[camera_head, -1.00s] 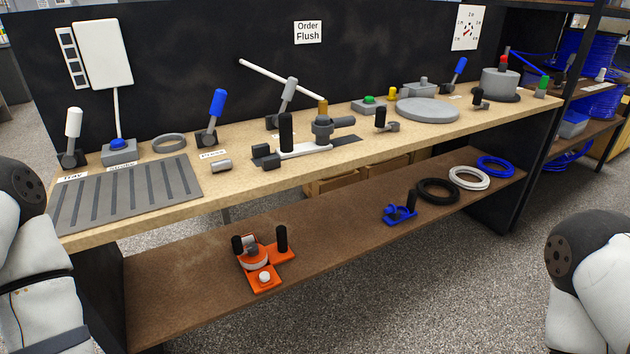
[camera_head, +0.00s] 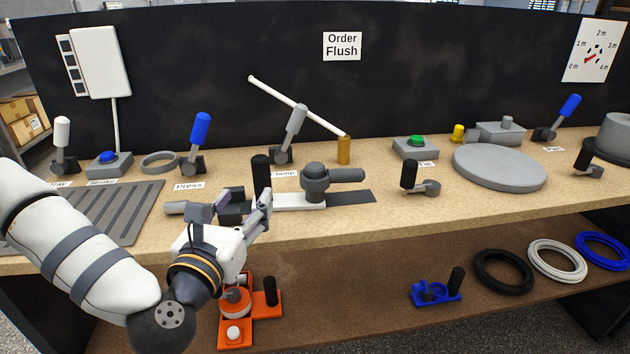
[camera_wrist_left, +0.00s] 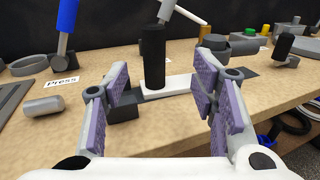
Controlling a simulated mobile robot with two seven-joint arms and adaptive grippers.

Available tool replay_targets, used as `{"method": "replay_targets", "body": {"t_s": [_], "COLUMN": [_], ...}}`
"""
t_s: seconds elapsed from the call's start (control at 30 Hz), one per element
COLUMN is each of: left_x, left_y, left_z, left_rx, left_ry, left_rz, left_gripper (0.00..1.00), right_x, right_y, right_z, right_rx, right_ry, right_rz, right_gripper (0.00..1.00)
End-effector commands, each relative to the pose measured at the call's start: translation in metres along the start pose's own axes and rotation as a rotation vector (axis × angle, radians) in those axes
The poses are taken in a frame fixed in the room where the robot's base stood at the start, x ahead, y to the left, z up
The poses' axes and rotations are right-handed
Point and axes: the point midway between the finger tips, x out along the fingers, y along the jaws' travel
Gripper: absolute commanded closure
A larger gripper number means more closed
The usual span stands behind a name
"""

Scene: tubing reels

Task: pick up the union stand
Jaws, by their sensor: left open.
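What I take to be the union stand is a white flat base (camera_head: 300,201) on the bench with an upright black post (camera_head: 262,172) at its left end and dark blocks beside it. A grey round fitting (camera_head: 316,180) with a side arm sits further right along it. In the left wrist view the black post (camera_wrist_left: 153,58) stands upright ahead, between the spread fingers. My left gripper (camera_head: 243,203) is open and empty, just in front of the post and apart from it; the wrist view shows its purple-padded fingers (camera_wrist_left: 163,85) wide apart. My right gripper is out of view.
A grey cylinder (camera_wrist_left: 43,106) lies left of the gripper, near a blue lever (camera_head: 201,130). A clamp lever (camera_head: 293,130) stands behind the post. A small black-knobbed crank (camera_head: 409,175) is to the right. An orange stand (camera_head: 262,312) and a blue stand (camera_head: 430,295) are on the lower shelf.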

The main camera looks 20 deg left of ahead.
Motion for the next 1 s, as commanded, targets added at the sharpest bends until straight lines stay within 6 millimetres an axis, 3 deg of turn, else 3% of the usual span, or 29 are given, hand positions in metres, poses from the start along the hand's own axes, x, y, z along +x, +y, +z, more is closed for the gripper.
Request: {"method": "replay_targets", "body": {"t_s": [0.23, 0.4, 0.57, 0.8, 1.0], "left_x": [0.035, 0.060, 0.076, 0.117, 0.121], "left_y": [0.002, 0.001, 0.002, 0.005, 0.005], "left_z": [-0.016, -0.011, -0.001, 0.002, 0.002], "left_rx": [-0.005, -0.004, -0.003, -0.004, -0.005], "left_ry": [0.016, 0.008, -0.001, -0.003, -0.001], "left_rz": [0.007, 0.004, 0.003, 0.002, 0.001], "left_gripper": [0.48, 0.48, 0.48, 0.48, 0.48], "right_x": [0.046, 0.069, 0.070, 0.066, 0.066], "right_y": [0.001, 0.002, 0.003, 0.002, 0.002], "right_z": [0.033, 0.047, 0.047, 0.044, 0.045], "right_rx": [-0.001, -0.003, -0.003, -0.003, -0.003], "right_ry": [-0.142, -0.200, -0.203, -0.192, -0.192], "right_rz": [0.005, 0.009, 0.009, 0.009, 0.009], "right_gripper": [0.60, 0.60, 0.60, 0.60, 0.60]}}
